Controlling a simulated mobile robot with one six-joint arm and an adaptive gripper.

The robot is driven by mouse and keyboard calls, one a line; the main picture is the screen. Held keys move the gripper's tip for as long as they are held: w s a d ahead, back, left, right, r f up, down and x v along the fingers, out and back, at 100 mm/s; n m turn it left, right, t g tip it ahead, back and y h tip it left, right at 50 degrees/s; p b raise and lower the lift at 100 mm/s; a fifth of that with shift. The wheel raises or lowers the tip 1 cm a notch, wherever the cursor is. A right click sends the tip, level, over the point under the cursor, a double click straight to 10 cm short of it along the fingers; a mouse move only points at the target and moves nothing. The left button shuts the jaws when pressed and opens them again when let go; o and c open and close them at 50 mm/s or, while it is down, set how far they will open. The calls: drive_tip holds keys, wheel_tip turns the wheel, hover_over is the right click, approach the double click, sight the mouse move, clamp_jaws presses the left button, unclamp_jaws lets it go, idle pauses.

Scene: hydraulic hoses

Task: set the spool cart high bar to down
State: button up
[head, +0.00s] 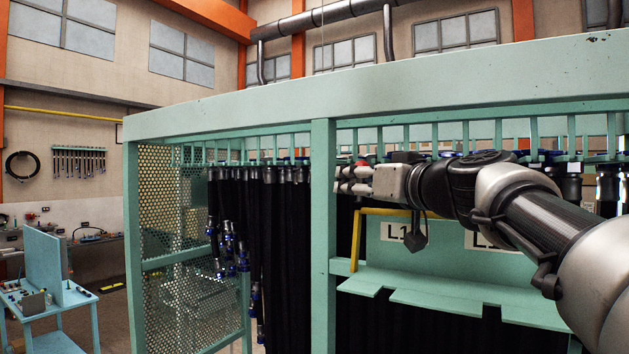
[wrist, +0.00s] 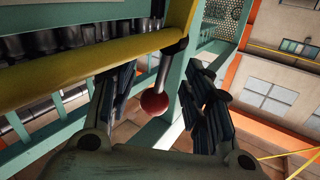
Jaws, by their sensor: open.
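The yellow bar (head: 385,211) is on the green cart frame, with a level top run and an arm going down at its left end. In the wrist view the yellow bar (wrist: 95,62) crosses the upper left to a dark end joint. A red ball knob (wrist: 154,103) on a short metal rod hangs near that joint. My gripper (head: 343,179) is just above the bar's left end in the head view. In the wrist view my gripper (wrist: 161,76) is open, with the knob between its fingers in the picture; I cannot tell whether they touch it.
A green post (head: 323,230) stands just left of my gripper. Black hoses (head: 285,260) hang from the rack at left. Green shelf plates (head: 430,290) and a label plate (head: 395,231) lie below the bar. A blue workbench (head: 45,300) stands far left.

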drive_tip(key=shift+w+f, duration=0.1)
drive_tip(key=shift+c, duration=1.2)
clamp_jaws()
